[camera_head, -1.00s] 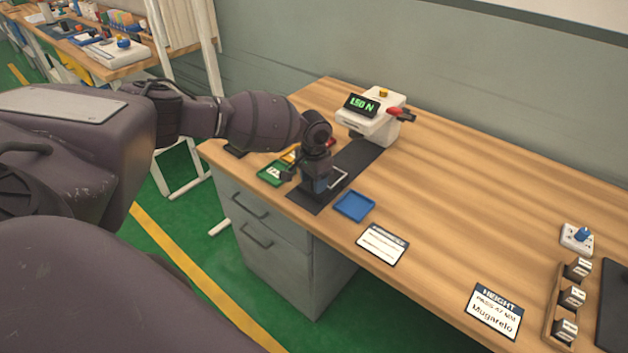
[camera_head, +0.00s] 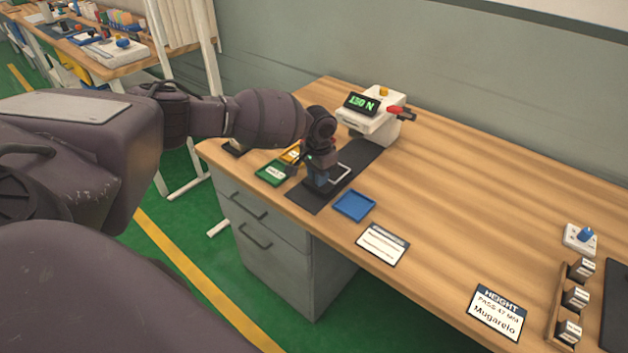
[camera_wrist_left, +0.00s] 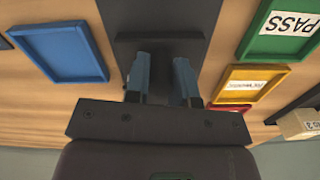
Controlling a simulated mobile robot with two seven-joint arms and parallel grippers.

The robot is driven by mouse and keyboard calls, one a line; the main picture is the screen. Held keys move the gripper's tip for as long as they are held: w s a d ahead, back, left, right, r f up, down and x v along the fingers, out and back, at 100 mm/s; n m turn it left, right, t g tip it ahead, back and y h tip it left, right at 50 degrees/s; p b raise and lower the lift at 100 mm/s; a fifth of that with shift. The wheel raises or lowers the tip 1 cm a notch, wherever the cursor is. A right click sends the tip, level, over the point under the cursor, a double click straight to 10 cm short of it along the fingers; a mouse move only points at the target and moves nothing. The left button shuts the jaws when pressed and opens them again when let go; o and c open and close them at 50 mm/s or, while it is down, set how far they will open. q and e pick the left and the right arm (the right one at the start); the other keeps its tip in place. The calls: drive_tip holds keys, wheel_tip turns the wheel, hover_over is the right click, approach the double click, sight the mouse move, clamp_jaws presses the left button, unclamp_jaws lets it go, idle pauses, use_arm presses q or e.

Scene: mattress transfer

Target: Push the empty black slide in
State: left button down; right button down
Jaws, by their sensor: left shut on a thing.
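The black slide (camera_head: 321,190) lies on a dark strip on the wooden bench, and a pale-edged part of it shows beside my fingers. My left gripper (camera_head: 320,178) points down over the slide and is shut on it. In the left wrist view the blue-tipped fingers of my left gripper (camera_wrist_left: 162,80) stand on either side of a dark part of the slide (camera_wrist_left: 158,45). My wrist hides much of the slide. A white force tester (camera_head: 372,122) with a lit green readout stands at the strip's far end. My right gripper is not in view.
A blue tray (camera_head: 354,206) lies right of the strip. A green tray marked PASS (camera_wrist_left: 285,28) and a yellow tray (camera_wrist_left: 250,84) lie on its other side, with a red edge close by. Label cards and small blocks are farther right. The bench middle is clear.

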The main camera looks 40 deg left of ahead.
use_arm(q)
drive_tip(key=w+b, duration=0.1)
drive_tip(key=w, duration=0.1)
drive_tip(key=w+b, duration=0.1)
drive_tip(key=w, duration=0.1)
drive_tip(key=w+b, duration=0.1)
drive_tip(key=w, duration=0.1)
drive_tip(key=shift+w+d+f, duration=0.15)
drive_tip(key=shift+d+f, duration=0.05)
drive_tip(key=shift+f, duration=0.05)
drive_tip(key=shift+w, duration=0.3)
drive_tip(key=shift+w+r, duration=0.15)
drive_tip(key=shift+r, duration=0.15)
drive_tip(key=c, duration=1.1)
unclamp_jaws()
drive_tip(key=shift+c, duration=0.2)
drive_tip(key=shift+o, duration=0.9)
wheel_tip(320, 180, up, 11)
drive_tip(key=p, duration=0.1)
drive_tip(key=shift+p, duration=0.35)
drive_tip(key=shift+f, duration=0.15)
drive_tip(key=shift+c, duration=0.2)
